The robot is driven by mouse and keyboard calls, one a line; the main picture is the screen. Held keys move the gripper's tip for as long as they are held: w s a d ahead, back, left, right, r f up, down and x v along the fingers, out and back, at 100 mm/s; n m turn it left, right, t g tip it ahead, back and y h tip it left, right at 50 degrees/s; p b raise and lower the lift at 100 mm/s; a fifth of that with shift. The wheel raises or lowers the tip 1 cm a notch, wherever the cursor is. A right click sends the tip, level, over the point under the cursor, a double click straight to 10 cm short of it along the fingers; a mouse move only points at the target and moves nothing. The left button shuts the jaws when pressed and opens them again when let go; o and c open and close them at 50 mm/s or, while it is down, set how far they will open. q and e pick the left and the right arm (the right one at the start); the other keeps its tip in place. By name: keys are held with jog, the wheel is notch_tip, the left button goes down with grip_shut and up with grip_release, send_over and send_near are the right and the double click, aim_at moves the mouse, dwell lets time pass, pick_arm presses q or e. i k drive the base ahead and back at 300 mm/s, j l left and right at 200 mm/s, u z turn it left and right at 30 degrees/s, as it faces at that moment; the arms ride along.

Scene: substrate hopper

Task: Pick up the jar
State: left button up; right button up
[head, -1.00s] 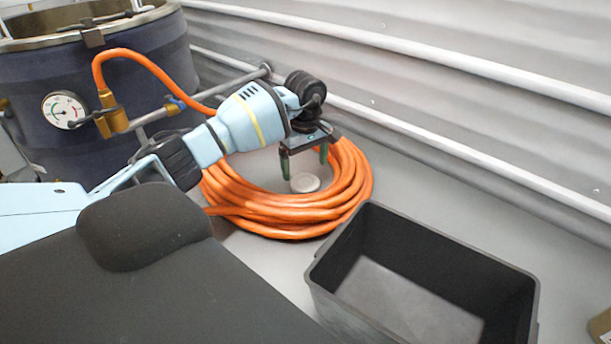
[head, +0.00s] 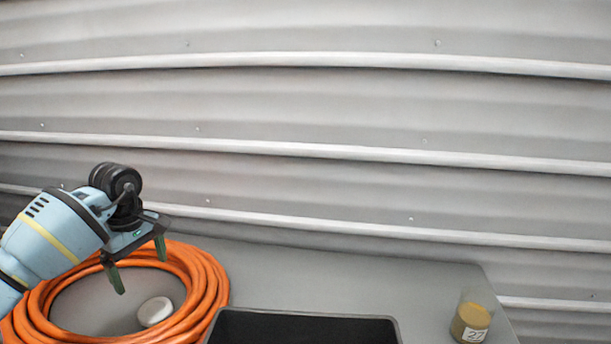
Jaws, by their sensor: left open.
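The jar (head: 471,322) stands on the grey table at the right. It has a clear upper part, a tan fill and a white label with a number. My left gripper (head: 140,272) is open, its two green-tipped fingers apart and pointing down, with nothing between them. It is over the orange hose coil at the left, well away from the jar. A white round disc (head: 155,311), perhaps a lid, lies inside the coil below the fingers. My right gripper is not in view.
The orange hose coil (head: 214,284) lies on the table (head: 330,270) at the left. A black open bin (head: 394,324) stands between coil and jar, its lower part cut off. Bare table lies behind the bin. A ribbed grey wall (head: 300,105) rises behind.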

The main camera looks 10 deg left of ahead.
aim_at(473, 317)
jog(key=k, duration=1.45)
